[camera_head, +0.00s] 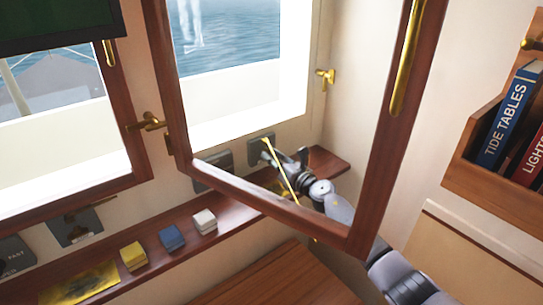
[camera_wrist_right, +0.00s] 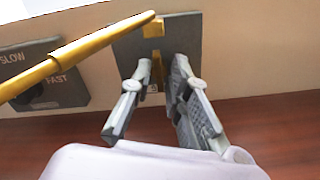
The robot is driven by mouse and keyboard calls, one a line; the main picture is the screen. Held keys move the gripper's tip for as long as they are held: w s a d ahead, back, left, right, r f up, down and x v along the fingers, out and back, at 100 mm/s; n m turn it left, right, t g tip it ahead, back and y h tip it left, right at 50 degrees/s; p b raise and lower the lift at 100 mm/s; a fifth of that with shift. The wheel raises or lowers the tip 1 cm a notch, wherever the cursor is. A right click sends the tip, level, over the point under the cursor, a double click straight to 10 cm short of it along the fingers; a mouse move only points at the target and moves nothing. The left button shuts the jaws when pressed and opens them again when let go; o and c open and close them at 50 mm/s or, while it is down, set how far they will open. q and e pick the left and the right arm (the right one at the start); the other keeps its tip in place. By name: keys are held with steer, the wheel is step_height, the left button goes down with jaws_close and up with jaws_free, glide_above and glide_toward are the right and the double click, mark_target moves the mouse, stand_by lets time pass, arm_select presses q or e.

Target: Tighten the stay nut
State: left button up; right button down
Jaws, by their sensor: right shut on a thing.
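The brass stay rod (camera_head: 282,168) slants from a dark grey plate (camera_head: 258,147) on the wall to the bottom rail of the open wooden window frame (camera_head: 255,203). In the right wrist view, the rod (camera_wrist_right: 85,52) ends at a small brass block at the top of the plate (camera_wrist_right: 185,27). My right gripper (camera_head: 297,158) is at the plate, partly behind the rod. In the wrist view, its fingers (camera_wrist_right: 160,72) are closed around a small brass piece, apparently the stay nut (camera_wrist_right: 157,64), just below the rod's end. The fingers partly hide it. My left gripper is not in view.
A wooden ledge (camera_head: 150,243) below the window carries yellow, blue and white blocks. The open frame hangs in front of my right arm. A SLOW/FAST switch plate (camera_wrist_right: 45,75) sits left of the gripper. A book rack (camera_head: 490,180) is at right.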

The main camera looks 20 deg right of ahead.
steer(key=shift+m, duration=0.7)
steer(key=shift+a, duration=0.15)
steer(key=c, duration=1.5)
jaws_free()
steer(key=shift+o, duration=0.2)
steer(key=shift+s+d, duration=0.3)
steer(key=shift+s, duration=0.1)
steer(key=v, duration=1.1)
steer(key=shift+s+a, duration=0.1)
